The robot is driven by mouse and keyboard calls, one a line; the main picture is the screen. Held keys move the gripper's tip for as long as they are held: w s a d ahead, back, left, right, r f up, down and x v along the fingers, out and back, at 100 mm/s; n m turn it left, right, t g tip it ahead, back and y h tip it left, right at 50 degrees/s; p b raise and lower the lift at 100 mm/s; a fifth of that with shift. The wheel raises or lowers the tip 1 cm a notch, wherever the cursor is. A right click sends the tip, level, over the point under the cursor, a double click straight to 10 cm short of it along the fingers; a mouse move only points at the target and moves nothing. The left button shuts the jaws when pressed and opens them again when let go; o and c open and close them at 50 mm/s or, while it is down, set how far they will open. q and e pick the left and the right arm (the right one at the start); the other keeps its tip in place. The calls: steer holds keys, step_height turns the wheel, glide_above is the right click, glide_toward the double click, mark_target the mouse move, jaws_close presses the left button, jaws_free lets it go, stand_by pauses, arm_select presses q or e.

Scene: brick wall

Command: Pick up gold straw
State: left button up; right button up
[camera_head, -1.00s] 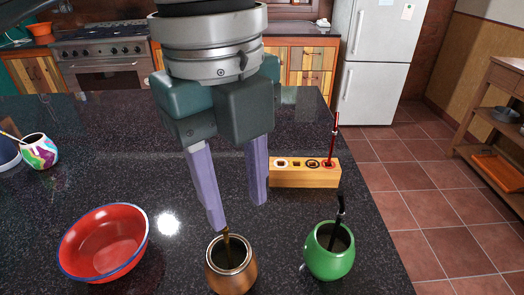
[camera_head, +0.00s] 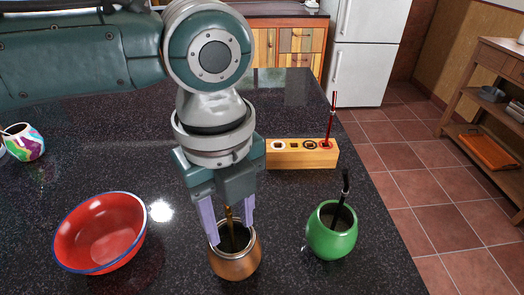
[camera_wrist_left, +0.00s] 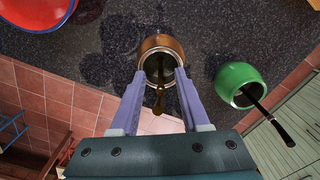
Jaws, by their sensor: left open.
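The gold straw (camera_head: 229,222) stands in a copper-brown cup (camera_head: 236,262) on the dark counter. My left gripper (camera_head: 231,229) is open above the cup, with one purple finger on each side of the straw. In the left wrist view the straw (camera_wrist_left: 159,98) shows between the fingertips of the gripper (camera_wrist_left: 160,74), and the cup (camera_wrist_left: 162,43) lies just beyond them. I cannot tell whether a finger touches the cup's rim. The straw's lower end is hidden inside the cup. My right gripper is not in view.
A green cup (camera_head: 331,236) with a black straw (camera_head: 344,187) stands close to the right. A red bowl (camera_head: 100,232) is at the left. A wooden holder (camera_head: 300,158) with a red straw (camera_head: 332,120) stands behind. A colourful cup (camera_head: 25,143) is at the far left.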

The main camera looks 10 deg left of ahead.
arm_select(q)
jaws_close()
stand_by(0.3)
stand_by(0.3)
